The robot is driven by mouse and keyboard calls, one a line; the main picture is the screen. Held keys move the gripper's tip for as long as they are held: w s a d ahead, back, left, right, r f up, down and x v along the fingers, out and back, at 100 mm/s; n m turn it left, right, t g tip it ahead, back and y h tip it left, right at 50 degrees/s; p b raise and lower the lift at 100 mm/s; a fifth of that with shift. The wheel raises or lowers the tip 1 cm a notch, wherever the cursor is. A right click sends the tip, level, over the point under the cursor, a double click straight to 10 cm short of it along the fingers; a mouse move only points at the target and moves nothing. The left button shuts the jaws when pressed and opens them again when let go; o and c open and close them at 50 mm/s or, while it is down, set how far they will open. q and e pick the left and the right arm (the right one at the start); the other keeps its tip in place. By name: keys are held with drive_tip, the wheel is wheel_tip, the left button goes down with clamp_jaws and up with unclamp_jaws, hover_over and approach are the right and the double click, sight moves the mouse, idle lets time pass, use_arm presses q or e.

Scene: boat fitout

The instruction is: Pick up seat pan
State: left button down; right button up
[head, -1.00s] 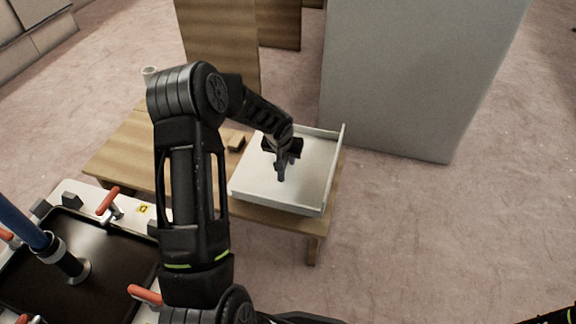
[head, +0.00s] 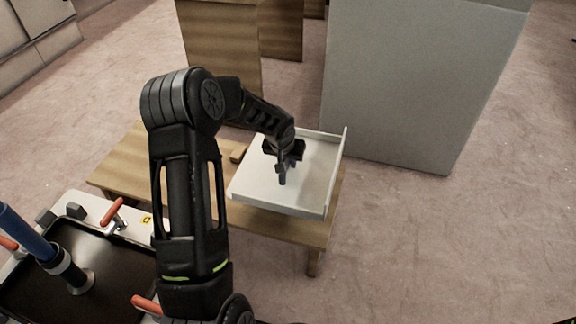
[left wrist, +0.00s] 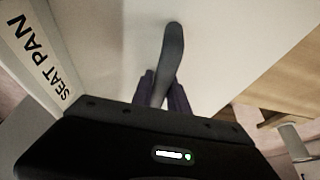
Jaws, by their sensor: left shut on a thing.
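The seat pan (head: 315,160) is a shallow white tray with raised edges on a low wooden table (head: 125,165). In the left wrist view its wall (left wrist: 42,55) carries the label "SEAT PAN". My left gripper (head: 285,172) reaches down over the middle of the pan. In the left wrist view its dark fingers (left wrist: 165,92) are closed around a grey upright bar (left wrist: 173,50), which looks like a handle on the pan's floor. The exact contact is partly hidden by the fingers. The pan seems to rest on the table. My right gripper is out of view.
A wooden block (head: 238,153) lies beside the pan. A large grey cabinet (head: 415,85) and a wooden panel (head: 222,50) stand behind. At lower left is a fixture with a black tray (head: 100,265) and red-handled clamps (head: 117,212). Floor to the right is clear.

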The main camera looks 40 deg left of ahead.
use_arm(q)
wheel_tip(320, 180, up, 6)
drive_tip(key=shift+w+r+p, duration=0.1)
drive_tip(key=shift+r+p, duration=0.05)
drive_tip(key=shift+p, duration=0.65)
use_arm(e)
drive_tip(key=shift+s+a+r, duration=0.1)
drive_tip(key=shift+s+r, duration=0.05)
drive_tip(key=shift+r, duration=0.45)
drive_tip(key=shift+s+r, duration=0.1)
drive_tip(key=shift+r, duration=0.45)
use_arm(q)
drive_tip(key=s+d+r+m+p, duration=0.1)
drive_tip(key=d+r+p, duration=0.6)
drive_tip(key=r, duration=0.6)
drive_tip(key=s+d+r+m+h+p, duration=0.1)
drive_tip(key=d+r+p, duration=0.7)
drive_tip(key=r+p, duration=0.3)
drive_tip(key=s+d+r+m+p, duration=0.1)
drive_tip(key=d+r+p, duration=0.7)
drive_tip(key=r, duration=0.9)
drive_tip(key=shift+s+d+r+m+p, duration=0.2)
drive_tip(key=shift+s+m+p, duration=0.2)
drive_tip(key=shift+p, duration=0.55)
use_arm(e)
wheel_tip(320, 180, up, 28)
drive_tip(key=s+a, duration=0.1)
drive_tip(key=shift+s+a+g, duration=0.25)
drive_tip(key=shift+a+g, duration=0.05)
